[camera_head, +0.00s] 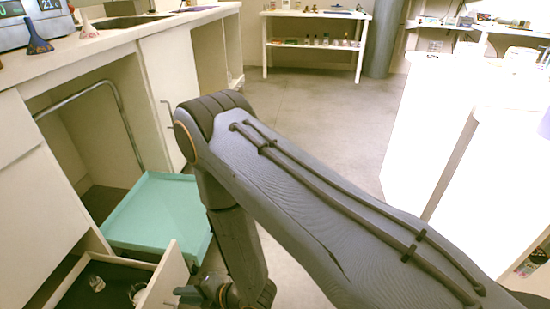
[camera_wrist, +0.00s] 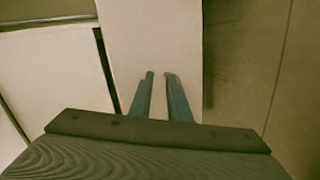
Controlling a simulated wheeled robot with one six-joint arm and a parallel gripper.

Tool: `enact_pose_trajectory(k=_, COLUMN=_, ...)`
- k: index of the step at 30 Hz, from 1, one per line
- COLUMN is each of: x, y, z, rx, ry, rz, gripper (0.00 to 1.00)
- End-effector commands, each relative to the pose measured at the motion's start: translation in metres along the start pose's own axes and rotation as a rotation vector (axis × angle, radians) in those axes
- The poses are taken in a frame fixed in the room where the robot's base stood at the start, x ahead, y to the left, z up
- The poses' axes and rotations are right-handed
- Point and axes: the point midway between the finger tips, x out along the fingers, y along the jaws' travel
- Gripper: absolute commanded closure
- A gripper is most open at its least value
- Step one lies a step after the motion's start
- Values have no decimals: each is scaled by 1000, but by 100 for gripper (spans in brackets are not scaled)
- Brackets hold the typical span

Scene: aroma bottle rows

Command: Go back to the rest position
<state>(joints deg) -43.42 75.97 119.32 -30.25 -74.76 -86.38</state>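My gripper (camera_head: 188,293) is low in the head view, beside the white front panel of an open drawer (camera_head: 166,278). In the wrist view my gripper (camera_wrist: 160,76) shows two dark fingers side by side with a narrow gap between them. Nothing shows between the fingers. Behind them is a pale panel (camera_wrist: 150,35); whether the fingertips touch it I cannot tell. My arm reaches forward across the middle of the head view and bends down at its elbow.
The open drawer holds small pale items (camera_head: 97,284). A teal tray (camera_head: 160,212) sits by the left cabinets, under a counter (camera_head: 110,38) with flasks. A white counter (camera_head: 480,95) stands right. A shelf with bottles (camera_head: 315,42) is at the back. Floor (camera_head: 310,100) between is clear.

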Motion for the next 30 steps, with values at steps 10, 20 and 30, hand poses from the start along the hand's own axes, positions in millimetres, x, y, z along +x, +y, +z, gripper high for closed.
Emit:
enact_pose_trajectory(k=10, x=-44, y=79, z=53, rx=379, ry=-255, rz=-210, gripper=84)
enact_pose_trajectory(k=20, x=-135, y=129, z=66, rx=825, ry=-545, rz=-322, gripper=84)
enact_pose_trajectory(k=30, x=-253, y=155, z=33, rx=1331, ry=-847, rz=-365, gripper=84)
